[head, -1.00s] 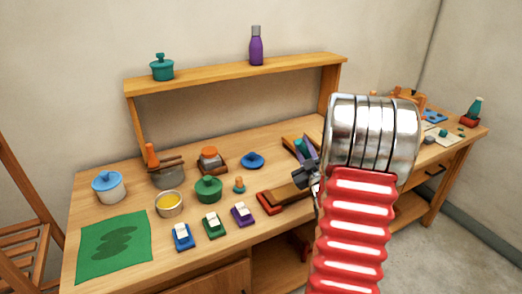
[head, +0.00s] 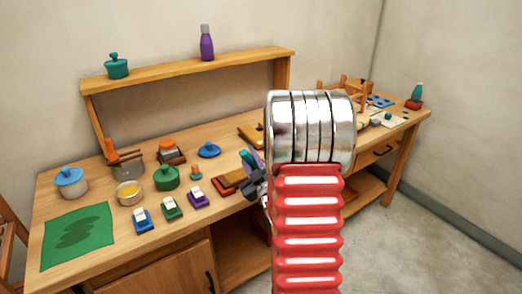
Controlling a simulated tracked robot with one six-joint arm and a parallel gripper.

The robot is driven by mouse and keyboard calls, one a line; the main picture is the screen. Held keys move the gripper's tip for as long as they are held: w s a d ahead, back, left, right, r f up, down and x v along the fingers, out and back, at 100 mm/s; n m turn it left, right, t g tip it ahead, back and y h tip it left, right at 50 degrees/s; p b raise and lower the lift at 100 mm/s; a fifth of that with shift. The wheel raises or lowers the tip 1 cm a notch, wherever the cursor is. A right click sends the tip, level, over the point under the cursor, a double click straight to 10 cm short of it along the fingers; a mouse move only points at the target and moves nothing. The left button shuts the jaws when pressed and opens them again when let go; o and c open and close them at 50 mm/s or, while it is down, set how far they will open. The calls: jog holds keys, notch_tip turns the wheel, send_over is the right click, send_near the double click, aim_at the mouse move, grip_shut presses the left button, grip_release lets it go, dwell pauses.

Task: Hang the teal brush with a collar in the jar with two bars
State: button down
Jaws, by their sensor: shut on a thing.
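My gripper (head: 256,182) is dark grey and small in view, over the front part of the bench right of its middle. It is shut on the teal brush (head: 246,157), whose teal part sticks up above the jaws with a purple patch beside it. The collar cannot be made out, and my arm hides part of the grip. The jar with two bars (head: 128,170) is a grey pot at the back left of the bench. Brown bars lie across its top, and an orange-handled thing (head: 110,148) stands up in it. The brush is well to the right of the jar.
A yellow-filled bowl (head: 130,193), a green lidded pot (head: 166,178) and several coloured blocks stand before and beside the jar. A blue-lidded white pot (head: 71,183) is left of it. A shelf (head: 190,68) spans the back. A green mat (head: 78,236) lies front left.

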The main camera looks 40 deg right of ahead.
jog(key=w+a+f+n+y, duration=0.1)
jog(key=w+a+f+y, duration=0.1)
jog(key=a, duration=0.9)
jog(key=w+a+f+n+t+y, duration=0.1)
jog(key=w+a+f+y, duration=0.1)
jog(key=a, duration=1)
jog(key=w+a+f+n+y, duration=0.2)
jog(key=w+a+y, duration=0.1)
jog(key=a, duration=0.9)
jog(key=shift+w+f, duration=0.35)
jog(key=shift+w, duration=0.3)
